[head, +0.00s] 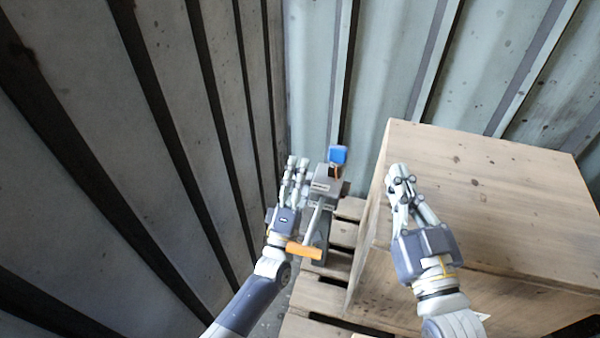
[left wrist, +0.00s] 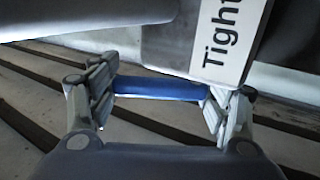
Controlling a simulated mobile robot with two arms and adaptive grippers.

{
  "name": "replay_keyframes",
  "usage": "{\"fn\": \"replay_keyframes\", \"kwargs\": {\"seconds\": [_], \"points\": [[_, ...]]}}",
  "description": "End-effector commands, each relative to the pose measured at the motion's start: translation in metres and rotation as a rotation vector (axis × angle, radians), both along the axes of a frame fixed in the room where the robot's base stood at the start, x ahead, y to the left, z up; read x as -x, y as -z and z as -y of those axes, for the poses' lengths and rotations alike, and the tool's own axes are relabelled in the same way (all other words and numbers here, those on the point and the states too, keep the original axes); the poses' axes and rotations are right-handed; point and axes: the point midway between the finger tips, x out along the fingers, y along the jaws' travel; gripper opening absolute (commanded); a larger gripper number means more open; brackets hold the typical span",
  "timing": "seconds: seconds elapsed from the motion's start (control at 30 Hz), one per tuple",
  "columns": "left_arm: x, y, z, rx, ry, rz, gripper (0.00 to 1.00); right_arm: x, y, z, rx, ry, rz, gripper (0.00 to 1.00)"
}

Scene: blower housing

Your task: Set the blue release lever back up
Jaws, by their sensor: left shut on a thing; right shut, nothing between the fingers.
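My left gripper (head: 297,163) is upright beside the left side of a grey housing (head: 326,180). In the left wrist view my left gripper (left wrist: 158,95) is shut on a blue bar, the blue release lever (left wrist: 155,88), which spans between its two finger pads. The lever is hidden by the fingers in the head view, so its tilt cannot be told. A label starting "Tight" (left wrist: 228,40) is on the grey part just above it. My right gripper (head: 399,172) is shut and empty, above the left edge of a wooden crate.
A blue block (head: 338,155) tops the housing. An orange bar (head: 304,251) sticks out low in front. The wooden crate (head: 500,190) fills the right side. Pallet slats (head: 318,296) lie below. Corrugated metal walls (head: 190,130) close off the left and back, near my left arm.

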Motion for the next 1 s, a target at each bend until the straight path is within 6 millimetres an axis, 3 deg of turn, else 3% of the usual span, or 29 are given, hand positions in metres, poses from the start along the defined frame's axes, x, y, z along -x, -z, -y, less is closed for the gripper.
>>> {"fn": "replay_keyframes", "kwargs": {"seconds": [0.1,0.13,0.2,0.23,0.67,0.77,1.0], "points": [[-0.001,-0.003,0.000,0.001,-0.001,0.005,0.28,0.000,0.000,0.000,0.000,0.000,0.001,0.00],[-0.001,-0.003,0.000,0.001,-0.001,0.005,0.74,0.000,0.000,0.000,0.000,0.000,0.001,0.00],[-0.001,-0.003,0.000,0.001,-0.001,0.005,0.89,0.000,0.000,0.000,0.000,0.000,0.001,0.00],[-0.001,-0.003,0.000,0.001,-0.001,0.005,0.93,0.000,0.000,0.000,0.000,0.000,0.001,0.00],[0.002,0.001,0.000,0.000,0.000,0.000,0.93,0.000,-0.001,0.000,-0.001,-0.001,0.004,0.00],[0.010,0.006,-0.002,0.000,0.000,-0.001,0.93,0.000,-0.001,0.000,-0.001,-0.001,0.003,0.00],[0.054,0.026,-0.011,-0.001,0.000,-0.003,0.93,0.000,-0.001,0.000,-0.001,-0.001,0.003,0.00]]}}
